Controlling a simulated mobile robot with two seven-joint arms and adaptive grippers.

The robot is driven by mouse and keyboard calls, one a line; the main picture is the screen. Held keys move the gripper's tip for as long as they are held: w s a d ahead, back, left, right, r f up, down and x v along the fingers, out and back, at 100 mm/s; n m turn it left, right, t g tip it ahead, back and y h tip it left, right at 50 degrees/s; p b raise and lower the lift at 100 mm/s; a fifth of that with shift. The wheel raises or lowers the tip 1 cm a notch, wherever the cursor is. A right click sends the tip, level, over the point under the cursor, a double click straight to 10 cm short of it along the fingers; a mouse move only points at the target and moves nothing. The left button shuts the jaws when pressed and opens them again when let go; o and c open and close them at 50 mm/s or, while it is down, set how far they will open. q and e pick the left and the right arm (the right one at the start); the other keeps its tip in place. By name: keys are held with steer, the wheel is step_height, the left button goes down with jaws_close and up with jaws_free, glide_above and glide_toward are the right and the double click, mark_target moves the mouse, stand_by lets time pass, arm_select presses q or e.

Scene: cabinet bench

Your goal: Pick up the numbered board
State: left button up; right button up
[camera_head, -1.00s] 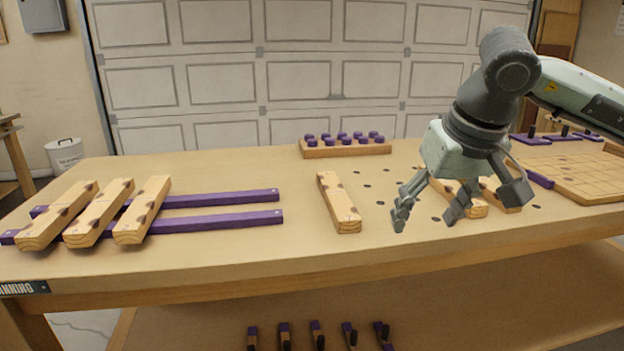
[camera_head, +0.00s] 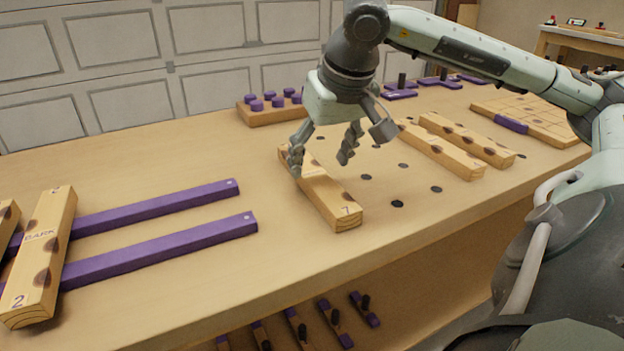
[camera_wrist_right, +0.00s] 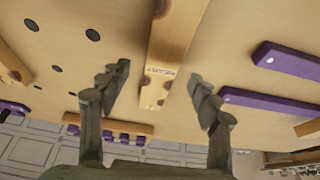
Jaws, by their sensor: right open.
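A wooden board marked 7 (camera_head: 335,202) lies alone near the middle of the bench. My right gripper (camera_head: 320,166) is open over its far end, with one finger on each side in the picture. In the right wrist view, the board (camera_wrist_right: 175,35) shows between the open fingers (camera_wrist_right: 159,74), its end with small lettering nearest them. I cannot tell whether the fingers touch it. Another board, marked 2 (camera_head: 42,262), rests across two purple rails at the left. My left gripper is not in view.
The purple rails (camera_head: 160,238) lie left of the single board. Two more boards (camera_head: 440,150) lie to the right, past several holes. A block with purple pegs (camera_head: 262,114) stands behind, close to my right gripper. A gridded board (camera_head: 540,122) is at the far right.

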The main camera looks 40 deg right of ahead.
mark_target(313, 173)
steer(key=x, duration=0.3)
steer(key=shift+w+f, duration=0.2)
steer(key=shift+w, duration=0.1)
steer(key=shift+r, duration=0.1)
steer(key=c, duration=1.4)
steer(key=shift+o, duration=0.2)
steer(key=shift+r, duration=0.1)
